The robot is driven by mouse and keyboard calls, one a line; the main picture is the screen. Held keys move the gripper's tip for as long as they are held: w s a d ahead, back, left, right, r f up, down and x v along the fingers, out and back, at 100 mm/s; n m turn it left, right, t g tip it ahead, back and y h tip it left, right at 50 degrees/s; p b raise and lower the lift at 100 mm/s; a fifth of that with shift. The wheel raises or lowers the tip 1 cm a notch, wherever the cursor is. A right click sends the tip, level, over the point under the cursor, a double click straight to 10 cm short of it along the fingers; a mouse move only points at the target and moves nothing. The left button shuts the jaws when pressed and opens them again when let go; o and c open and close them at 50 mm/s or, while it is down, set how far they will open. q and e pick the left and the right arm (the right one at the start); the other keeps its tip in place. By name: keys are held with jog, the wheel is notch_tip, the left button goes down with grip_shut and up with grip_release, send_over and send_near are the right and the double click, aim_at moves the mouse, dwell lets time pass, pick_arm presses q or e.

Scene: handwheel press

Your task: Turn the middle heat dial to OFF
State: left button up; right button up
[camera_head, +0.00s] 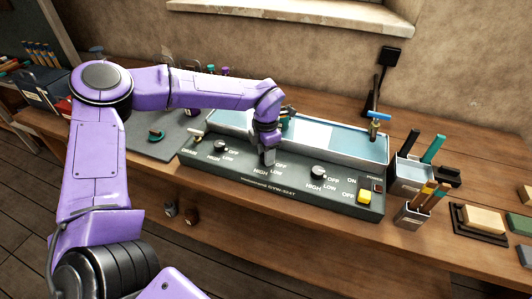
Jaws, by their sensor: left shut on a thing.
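A dark grey control panel (290,193) runs along the front of a metal water bath on the bench. The left dial (219,146) and the right dial (318,172) show as black knobs, each with OFF, LOW and HIGH lettering beside it. My left gripper (268,158) points down onto the panel between them and is shut at the middle dial's place. The fingers hide the middle dial, so its pointer cannot be read. OFF, LOW and HIGH labels show around the fingertips. My right gripper is not in view.
The water bath (352,142) with pale blue water stands behind the panel, with a blue-handled tap (375,120) at its right. A yellow switch (364,196) sits at the panel's right end. Pots of tools (412,175) and a cream block (483,220) stand farther right.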

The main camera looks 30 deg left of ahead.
pick_arm(q)
jog(key=o, duration=1)
jog(key=shift+o, duration=0.2)
notch_tip(320, 180, up, 11)
jog(key=b, duration=0.1)
jog(key=shift+f+b, duration=0.2)
jog(key=shift+b, duration=0.2)
